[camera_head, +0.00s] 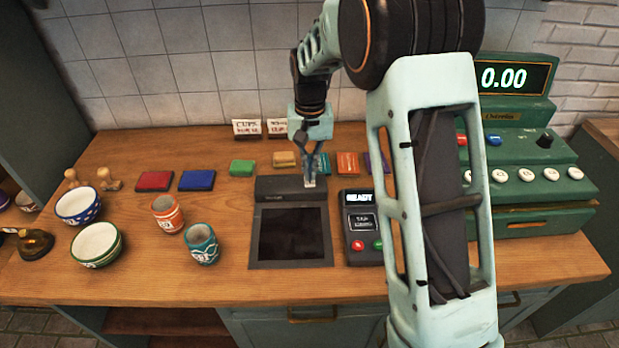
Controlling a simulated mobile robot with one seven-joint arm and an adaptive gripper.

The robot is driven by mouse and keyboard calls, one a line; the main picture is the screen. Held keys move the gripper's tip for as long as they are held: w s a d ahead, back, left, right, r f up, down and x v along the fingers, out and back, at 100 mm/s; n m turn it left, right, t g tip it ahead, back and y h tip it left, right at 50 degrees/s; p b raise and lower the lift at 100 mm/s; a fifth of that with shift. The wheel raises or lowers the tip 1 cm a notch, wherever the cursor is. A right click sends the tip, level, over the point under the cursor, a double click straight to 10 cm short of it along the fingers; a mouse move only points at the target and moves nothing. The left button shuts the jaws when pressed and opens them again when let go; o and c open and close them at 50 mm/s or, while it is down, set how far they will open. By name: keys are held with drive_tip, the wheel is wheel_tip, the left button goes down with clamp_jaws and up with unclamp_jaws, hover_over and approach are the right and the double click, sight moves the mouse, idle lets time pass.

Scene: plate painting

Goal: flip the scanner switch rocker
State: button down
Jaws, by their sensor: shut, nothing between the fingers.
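The scanner (291,235) is a dark flat unit with a black glass plate and a raised bar (275,189) along its back edge. It lies on the wooden counter near the middle. My gripper (310,183) points down at the right part of that raised bar, with its fingertips together. The fingertips look at or just above the bar; I cannot tell if they touch it. The rocker switch is not clearly visible and a small pale spot at the fingertips is too small to make out.
A card terminal (362,228) reading READY stands right of the scanner, and a green cash register (530,180) stands further right. Cups (167,214) and bowls (97,244) stand at the left. Coloured pads (155,181) line the back. The front counter strip is clear.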

sight(310, 183)
drive_tip(key=shift+f+b, duration=0.75)
drive_tip(key=shift+f, duration=0.4)
idle(0.4)
drive_tip(key=shift+r, duration=0.1)
drive_tip(key=shift+r+p, duration=2.5)
drive_tip(key=shift+r, duration=0.9)
